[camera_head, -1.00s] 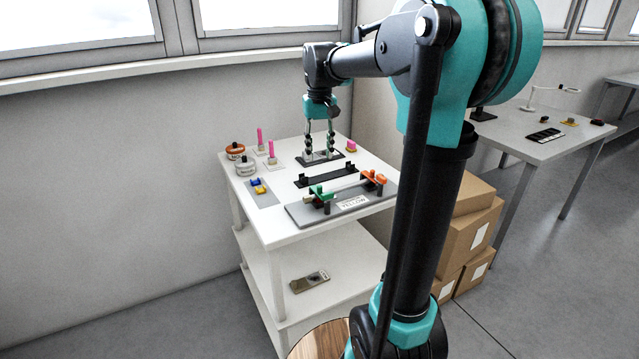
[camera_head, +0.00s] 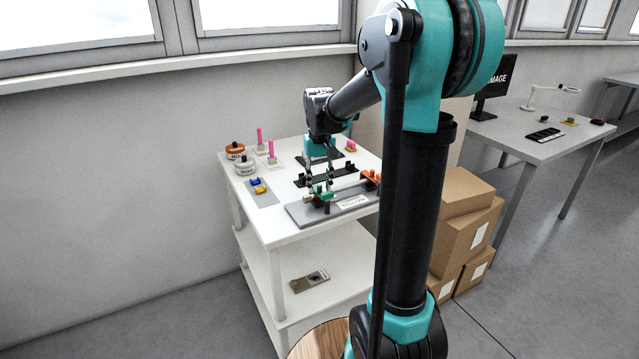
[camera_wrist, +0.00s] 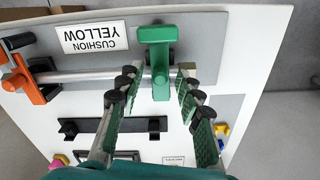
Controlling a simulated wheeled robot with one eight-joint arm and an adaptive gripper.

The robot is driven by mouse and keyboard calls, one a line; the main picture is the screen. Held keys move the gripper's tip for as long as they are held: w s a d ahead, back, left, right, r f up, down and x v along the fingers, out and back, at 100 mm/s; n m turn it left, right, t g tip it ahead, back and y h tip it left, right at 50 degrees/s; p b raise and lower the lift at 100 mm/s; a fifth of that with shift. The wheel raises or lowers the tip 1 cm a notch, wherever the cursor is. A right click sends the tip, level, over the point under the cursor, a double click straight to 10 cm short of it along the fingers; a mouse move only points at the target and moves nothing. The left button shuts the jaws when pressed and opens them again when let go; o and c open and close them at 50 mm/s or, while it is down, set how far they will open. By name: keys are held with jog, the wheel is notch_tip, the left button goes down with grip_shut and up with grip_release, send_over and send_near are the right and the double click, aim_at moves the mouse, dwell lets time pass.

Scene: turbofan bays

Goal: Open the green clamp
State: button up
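The green clamp (camera_wrist: 159,60) is in the upper middle of the wrist view, at one end of a metal rod on the grey base plate (camera_wrist: 205,30). In the head view the green clamp (camera_head: 320,192) is partly hidden by my gripper. My gripper (camera_head: 319,185) is pointed down over the plate. In the wrist view my gripper (camera_wrist: 157,74) is open, with its fingers on either side of the clamp's lower part. I see nothing held, and I cannot tell whether the fingers touch the clamp. An orange clamp (camera_wrist: 32,80) sits at the rod's other end.
A "CUSHION YELLOW" label (camera_wrist: 95,38) lies on the plate. A black bracket (camera_wrist: 110,125) lies behind the plate. Blue and yellow pieces (camera_head: 258,187), round containers (camera_head: 245,166) and pink pegs (camera_head: 271,150) stand on the table's left. Cardboard boxes (camera_head: 465,225) stand at right.

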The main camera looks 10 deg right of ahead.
grip_shut()
dwell(0.3)
jog(key=shift+w+a+r+g+h, duration=0.1)
jog(key=shift+w+r+g+h, duration=0.2)
jog(key=shift+g, duration=0.45)
jog(key=shift+w+a+r+g+h, duration=0.15)
jog(key=shift+w+g, duration=0.15)
jog(key=shift+g, duration=0.4)
jog(key=shift+w+a+r+g+h, duration=0.1)
jog(key=shift+w+r+g+h, duration=0.2)
jog(key=shift+g, duration=0.45)
grip_release()
jog(key=v, duration=1.2)
jog(key=shift+d, duration=0.1)
